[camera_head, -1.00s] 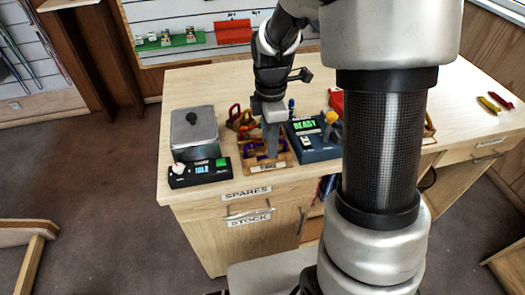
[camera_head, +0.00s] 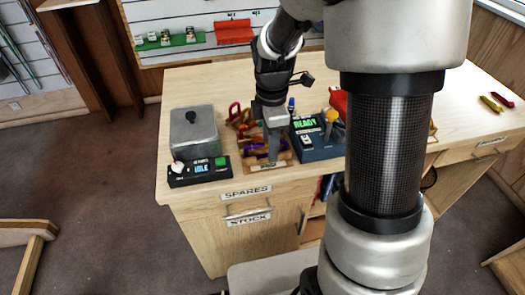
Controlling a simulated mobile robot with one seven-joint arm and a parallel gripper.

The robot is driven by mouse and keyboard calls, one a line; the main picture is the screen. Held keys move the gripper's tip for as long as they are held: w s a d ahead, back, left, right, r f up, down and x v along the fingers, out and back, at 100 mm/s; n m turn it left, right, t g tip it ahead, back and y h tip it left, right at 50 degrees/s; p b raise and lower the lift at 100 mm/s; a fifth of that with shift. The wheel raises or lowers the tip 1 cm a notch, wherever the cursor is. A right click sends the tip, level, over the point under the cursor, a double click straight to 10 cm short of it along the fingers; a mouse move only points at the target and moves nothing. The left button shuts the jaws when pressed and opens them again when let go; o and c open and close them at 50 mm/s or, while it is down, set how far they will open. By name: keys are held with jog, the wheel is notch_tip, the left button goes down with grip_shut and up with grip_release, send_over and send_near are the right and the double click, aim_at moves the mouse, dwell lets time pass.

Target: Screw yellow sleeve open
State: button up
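My gripper (camera_head: 273,158) points down at a small wooden tray (camera_head: 283,167) near the front edge of the bench. Its fingertips are among or just above the coloured gear in the tray. The fingers look close together, but I cannot tell whether they hold anything. Purple gear (camera_head: 262,156) shows beside the fingers, with small yellowish pieces just behind it. No yellow sleeve can be made out clearly; the gripper hides part of the tray.
A blue device (camera_head: 316,147) with a green READY screen and a yellow-topped post stands right of the gripper. Left are a grey lidded box (camera_head: 194,130) and a black unit (camera_head: 199,172) reading IDLE. Red and orange gear lies behind the tray. The bench's right side is mostly clear.

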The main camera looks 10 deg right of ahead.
jog(key=shift+f+b, duration=0.5)
jog(key=shift+f, duration=0.35)
jog(key=shift+w, duration=1.15)
jog(key=shift+r+p, duration=0.15)
jog(key=shift+p, duration=0.2)
jog(key=shift+s+a+r+p, duration=0.1)
jog(key=shift+s+r+p, duration=0.1)
jog(key=shift+r+p, duration=0.4)
jog(key=shift+s+r+p, duration=0.2)
jog(key=shift+r+p, duration=0.1)
jog(key=shift+r, duration=0.45)
jog(key=shift+s, duration=0.8)
jog(key=shift+f, duration=0.25)
